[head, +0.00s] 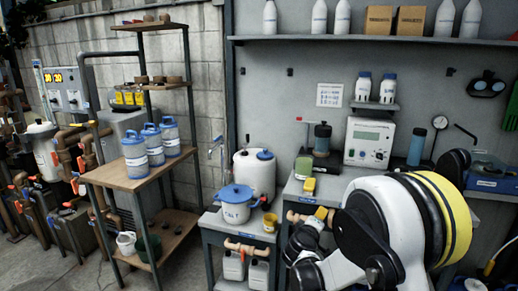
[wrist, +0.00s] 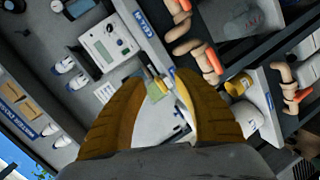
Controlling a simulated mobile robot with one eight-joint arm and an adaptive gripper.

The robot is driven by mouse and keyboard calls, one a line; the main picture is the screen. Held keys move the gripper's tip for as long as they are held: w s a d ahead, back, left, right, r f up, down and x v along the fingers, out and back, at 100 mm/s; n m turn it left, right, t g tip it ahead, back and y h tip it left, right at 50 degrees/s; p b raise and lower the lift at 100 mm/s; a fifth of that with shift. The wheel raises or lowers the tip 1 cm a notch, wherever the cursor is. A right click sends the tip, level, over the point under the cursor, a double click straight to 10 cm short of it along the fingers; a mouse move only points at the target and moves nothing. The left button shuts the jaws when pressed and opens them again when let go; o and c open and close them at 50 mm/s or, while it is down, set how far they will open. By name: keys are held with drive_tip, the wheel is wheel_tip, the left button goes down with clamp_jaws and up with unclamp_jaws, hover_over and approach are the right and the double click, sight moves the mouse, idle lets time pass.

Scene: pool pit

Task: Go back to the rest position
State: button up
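My gripper (wrist: 162,82) shows in the wrist view as two ochre fingers, spread apart with a gap between them. I see nothing held between the fingers. Past the gap are a pale bench surface and a small green-and-yellow item (wrist: 157,90). In the head view my arm fills the lower right, in front of the bench (head: 294,187).
A blue-lidded white pot (head: 236,206) and a yellow cup (head: 270,222) stand on the low stand left of my arm. A white meter (head: 369,141) stands at the bench's back. A wooden rack (head: 136,178) holds blue-and-white tubs. Floor shows at lower left.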

drive_tip(key=s+d+r+m+g+y, duration=0.1)
drive_tip(key=s+d+r+m+g, duration=0.1)
drive_tip(key=s+r, duration=0.45)
drive_tip(key=s+d+r+m+g+y, duration=0.1)
drive_tip(key=s+d+r+m+g, duration=0.15)
drive_tip(key=s, duration=0.65)
drive_tip(key=s+a+f+m+g+y, duration=0.1)
drive_tip(key=s+a+m+y, duration=0.1)
drive_tip(key=s, duration=1)
drive_tip(key=s+a+f+m+g+y, duration=0.1)
drive_tip(key=s+a, duration=0.3)
drive_tip(key=s, duration=0.8)
drive_tip(key=shift+s+f+m+y, duration=0.15)
drive_tip(key=shift+s+m+y, duration=0.25)
drive_tip(key=shift+m+y, duration=0.35)
drive_tip(key=shift+a, duration=0.1)
